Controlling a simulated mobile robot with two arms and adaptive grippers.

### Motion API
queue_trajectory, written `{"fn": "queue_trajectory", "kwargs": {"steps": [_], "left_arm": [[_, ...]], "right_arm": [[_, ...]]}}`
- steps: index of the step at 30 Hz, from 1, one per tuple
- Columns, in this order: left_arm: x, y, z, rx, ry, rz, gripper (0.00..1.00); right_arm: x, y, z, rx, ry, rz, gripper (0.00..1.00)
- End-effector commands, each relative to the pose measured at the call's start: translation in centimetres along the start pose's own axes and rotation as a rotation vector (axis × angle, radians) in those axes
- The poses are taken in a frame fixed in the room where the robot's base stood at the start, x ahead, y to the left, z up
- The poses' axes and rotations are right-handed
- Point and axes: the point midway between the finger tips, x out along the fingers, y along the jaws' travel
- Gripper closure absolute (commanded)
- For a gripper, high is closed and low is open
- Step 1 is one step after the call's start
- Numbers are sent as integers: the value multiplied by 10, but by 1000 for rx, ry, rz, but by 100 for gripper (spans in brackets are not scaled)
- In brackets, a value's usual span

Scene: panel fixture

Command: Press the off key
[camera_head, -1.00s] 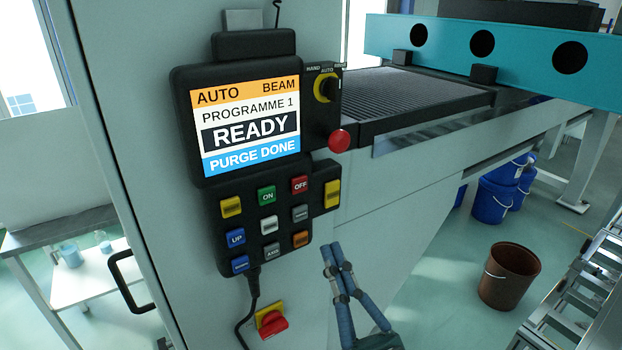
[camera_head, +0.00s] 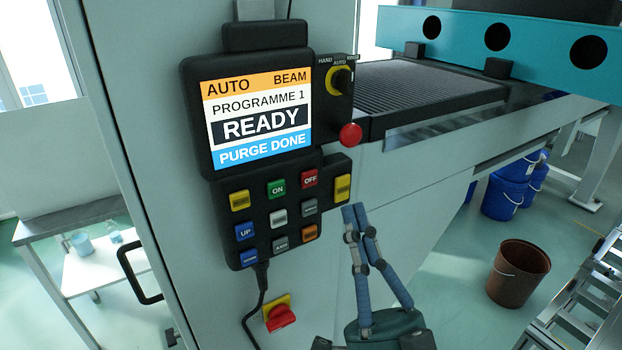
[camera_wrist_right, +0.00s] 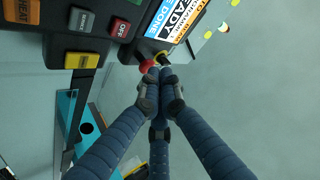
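The red OFF key (camera_head: 309,179) is at the top right of the keypad on the black control panel (camera_head: 189,100). It also shows in the right wrist view (camera_wrist_right: 121,27), near the top. My right gripper (camera_head: 355,208) comes up from below, with blue fingers drawn together at the tips and nothing between them. In the head view its tips are below and right of the OFF key, apart from it. In the right wrist view the joined tips (camera_wrist_right: 152,76) lie below and right of the key. My left gripper is not in view.
The green ON key (camera_head: 276,187) is left of OFF, and a yellow key (camera_head: 343,187) is to its right. A red mushroom button (camera_head: 350,134) and a yellow selector switch (camera_head: 340,80) sit above right. A red rotary switch (camera_head: 281,318) and a hanging cable are below.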

Motion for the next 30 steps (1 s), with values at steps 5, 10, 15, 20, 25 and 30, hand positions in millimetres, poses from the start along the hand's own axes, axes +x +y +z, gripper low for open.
{"fn": "queue_trajectory", "kwargs": {"steps": [5,10,15,20,25,30], "left_arm": [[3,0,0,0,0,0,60],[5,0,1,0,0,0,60],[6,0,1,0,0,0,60],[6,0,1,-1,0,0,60],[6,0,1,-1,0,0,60],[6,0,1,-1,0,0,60]], "right_arm": [[19,7,18,1,2,-1,100],[35,13,33,1,1,-1,100],[45,17,42,0,0,-1,100],[49,18,46,1,0,0,100],[49,19,46,1,0,0,100],[49,19,46,0,0,0,100]]}}
